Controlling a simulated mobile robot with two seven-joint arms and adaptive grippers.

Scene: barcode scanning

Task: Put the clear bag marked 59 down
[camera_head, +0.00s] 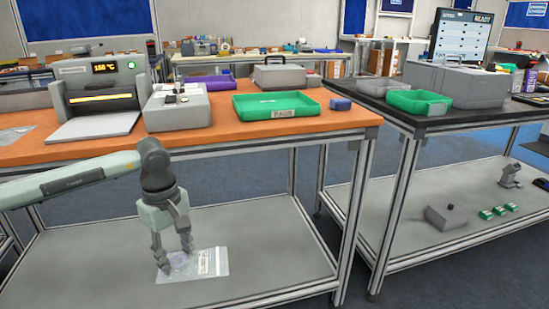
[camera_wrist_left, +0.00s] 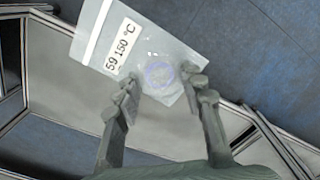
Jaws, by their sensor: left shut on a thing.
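The clear bag marked 59 (camera_wrist_left: 137,52) shows in the left wrist view with a white label reading "59 150 °C" and a faint purple round thing inside. In the head view the bag (camera_head: 208,263) appears over the grey lower shelf of the orange-topped bench (camera_head: 100,262). My left gripper (camera_head: 177,262) reaches down over that shelf and is shut on the bag's near end. In the left wrist view its fingertips (camera_wrist_left: 162,83) sit on either side of the bag. I cannot tell whether the bag touches the shelf. My right gripper is not in view.
The orange bench top above holds a sealing machine (camera_head: 98,85), a grey device (camera_head: 177,107) and a green tray (camera_head: 276,106). A bench post (camera_head: 355,215) stands right of the shelf. The lower shelf around the bag looks clear.

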